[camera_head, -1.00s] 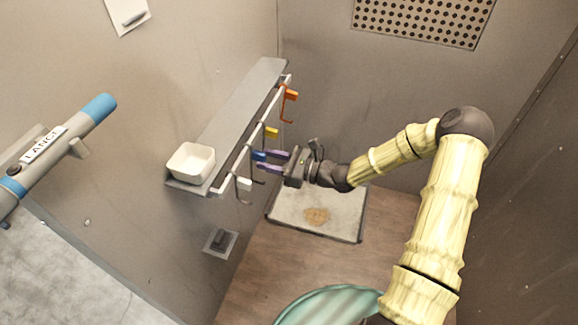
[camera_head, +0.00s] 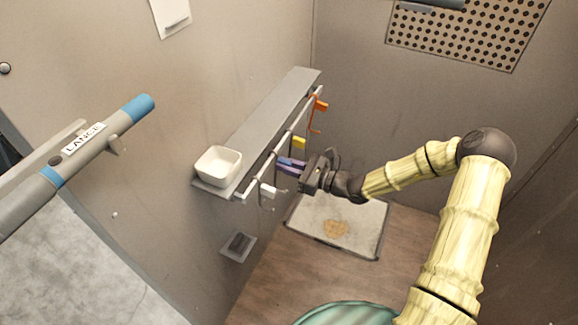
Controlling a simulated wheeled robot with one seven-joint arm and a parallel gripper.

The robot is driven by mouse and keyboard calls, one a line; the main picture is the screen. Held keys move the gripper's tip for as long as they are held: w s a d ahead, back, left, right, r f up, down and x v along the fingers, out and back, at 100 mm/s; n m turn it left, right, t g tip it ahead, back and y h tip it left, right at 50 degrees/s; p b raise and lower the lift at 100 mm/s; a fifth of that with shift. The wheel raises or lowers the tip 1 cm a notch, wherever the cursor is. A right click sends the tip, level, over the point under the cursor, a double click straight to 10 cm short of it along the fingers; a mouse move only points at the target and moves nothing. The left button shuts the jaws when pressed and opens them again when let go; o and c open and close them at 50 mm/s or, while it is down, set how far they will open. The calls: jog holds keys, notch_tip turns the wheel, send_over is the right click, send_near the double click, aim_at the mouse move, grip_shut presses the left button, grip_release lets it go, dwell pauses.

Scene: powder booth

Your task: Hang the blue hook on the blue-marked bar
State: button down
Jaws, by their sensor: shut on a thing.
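My gripper (camera_head: 285,165) has two purple fingers and reaches in from the right to the white bar (camera_head: 281,146) under the shelf. It is shut on the blue hook (camera_head: 284,160), whose blue part shows at the fingertips, in front of or against the bar. Most of the hook is hidden by the fingers, and I cannot tell whether it rests on the bar. A separate blue mark on the bar cannot be made out. A yellow piece (camera_head: 299,143) sits on the bar just beyond the fingers.
An orange hook (camera_head: 319,105) hangs at the bar's far end and a white one (camera_head: 268,190) near its near end. A white bowl (camera_head: 218,165) stands on the grey shelf (camera_head: 262,118). A lance (camera_head: 85,150) is at the left. A pale tray (camera_head: 350,220) lies below my gripper.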

jog(key=shift+w+d+r+p, duration=0.15)
jog(key=shift+r+p, duration=1.5)
jog(key=shift+r, duration=0.2)
jog(key=shift+s, duration=0.25)
jog(key=p+v, duration=0.2)
jog(key=v, duration=0.7)
jog(key=shift+p, duration=0.3)
jog(key=shift+w, duration=0.1)
